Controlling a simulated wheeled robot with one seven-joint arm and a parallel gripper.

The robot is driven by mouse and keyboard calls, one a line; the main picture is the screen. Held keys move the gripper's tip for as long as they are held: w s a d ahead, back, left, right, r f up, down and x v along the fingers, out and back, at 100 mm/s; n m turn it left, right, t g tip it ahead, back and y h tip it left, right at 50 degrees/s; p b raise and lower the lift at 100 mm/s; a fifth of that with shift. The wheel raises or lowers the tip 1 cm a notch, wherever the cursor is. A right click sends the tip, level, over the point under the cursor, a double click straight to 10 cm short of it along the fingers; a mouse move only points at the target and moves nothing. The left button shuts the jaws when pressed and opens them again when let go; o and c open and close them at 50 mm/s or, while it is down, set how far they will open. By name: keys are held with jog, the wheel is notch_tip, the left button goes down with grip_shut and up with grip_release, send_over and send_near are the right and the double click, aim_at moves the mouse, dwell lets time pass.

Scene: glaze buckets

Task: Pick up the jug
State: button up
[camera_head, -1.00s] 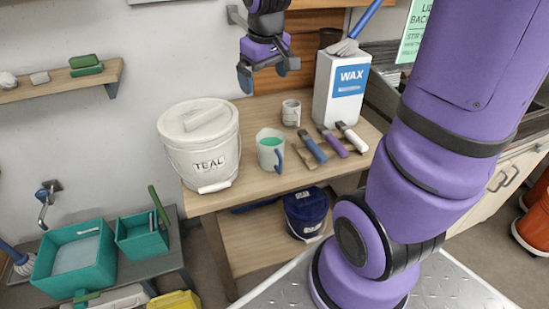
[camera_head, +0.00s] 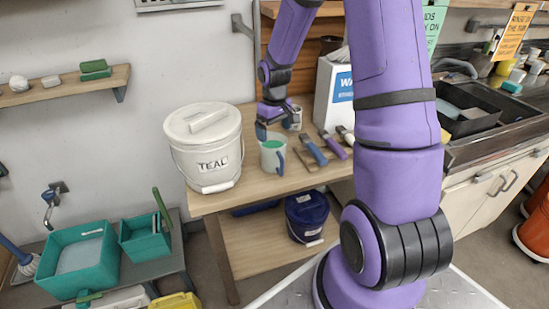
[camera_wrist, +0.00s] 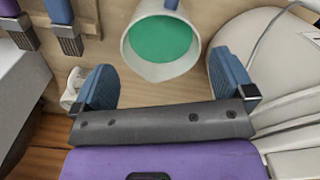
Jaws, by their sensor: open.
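The jug (camera_head: 271,161) is white with green inside and a blue-grey handle, and stands upright on the wooden table (camera_head: 262,190) beside the TEAL bucket. In the wrist view the jug (camera_wrist: 160,43) lies at the top middle, just beyond the open fingers, its pouring lip toward me and its handle partly cut off at the top edge. My gripper (camera_head: 278,122) is above and slightly behind the jug in the head view. In the wrist view my gripper (camera_wrist: 165,85) is open and empty, its blue fingers spread wider than the jug. Whether they touch it is not clear.
The white TEAL bucket (camera_head: 203,135) stands close left of the jug. A small white mug (camera_head: 294,116) stands behind my gripper. Brushes (camera_head: 316,151) lie to the right, with the WAX container (camera_head: 327,98) behind them. A dark blue bucket (camera_head: 307,213) sits on the lower shelf.

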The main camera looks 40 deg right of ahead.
aim_at(275, 157)
jog(key=shift+s+f, duration=0.15)
jog(key=shift+f, duration=3.6)
jog(key=shift+d, duration=0.1)
jog(key=c, duration=0.9)
jog(key=shift+r, duration=0.2)
